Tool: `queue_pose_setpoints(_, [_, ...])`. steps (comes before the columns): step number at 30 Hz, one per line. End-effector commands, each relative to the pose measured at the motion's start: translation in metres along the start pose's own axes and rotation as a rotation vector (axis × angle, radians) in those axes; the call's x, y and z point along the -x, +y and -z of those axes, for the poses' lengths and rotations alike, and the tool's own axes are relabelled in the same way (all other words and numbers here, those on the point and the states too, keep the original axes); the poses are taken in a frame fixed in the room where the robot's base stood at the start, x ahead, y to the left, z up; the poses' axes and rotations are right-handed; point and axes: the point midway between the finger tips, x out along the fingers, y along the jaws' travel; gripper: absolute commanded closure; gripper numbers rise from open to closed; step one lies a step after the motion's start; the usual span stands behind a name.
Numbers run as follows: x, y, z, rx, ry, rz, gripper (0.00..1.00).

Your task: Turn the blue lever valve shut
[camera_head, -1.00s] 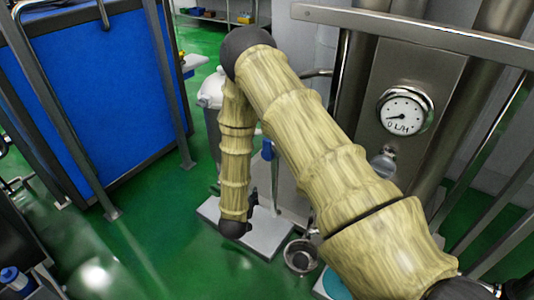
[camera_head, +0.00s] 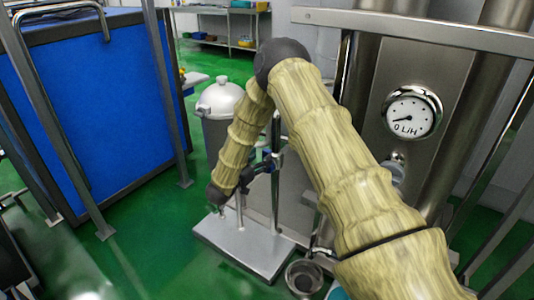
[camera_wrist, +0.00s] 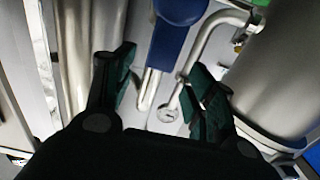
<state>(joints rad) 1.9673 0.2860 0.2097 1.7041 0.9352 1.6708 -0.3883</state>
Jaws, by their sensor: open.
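The blue lever (camera_wrist: 172,38) shows in the wrist view at the top middle, between and beyond my fingertips. It hangs beside a thin bent metal pipe (camera_wrist: 200,48). My gripper (camera_wrist: 162,66) is open and empty, with one dark green finger pad on each side of the lever's line. I see no clear contact. In the head view my gripper (camera_head: 272,164) is beside the thin upright pipes above a grey base plate (camera_head: 250,250). A small blue part of the lever (camera_head: 267,154) shows there, and my gripper partly hides it.
A lidded metal can (camera_head: 220,100) stands behind my forearm. A steel panel with a round gauge (camera_head: 411,112) is at the right. A small metal bowl (camera_head: 304,278) is low in front. A blue panel (camera_head: 95,110) fills the left, with open green floor between.

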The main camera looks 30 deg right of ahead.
Motion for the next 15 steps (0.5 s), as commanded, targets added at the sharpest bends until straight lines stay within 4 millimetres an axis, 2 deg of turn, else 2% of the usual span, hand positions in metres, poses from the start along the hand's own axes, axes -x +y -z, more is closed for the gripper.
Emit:
queue_pose_setpoints(6, [-0.034, 0.001, 0.0, -0.001, 0.0, -0.002, 0.45])
queue_pose_setpoints(15, [-0.054, 0.001, 0.0, -0.001, 0.0, 0.0, 0.45])
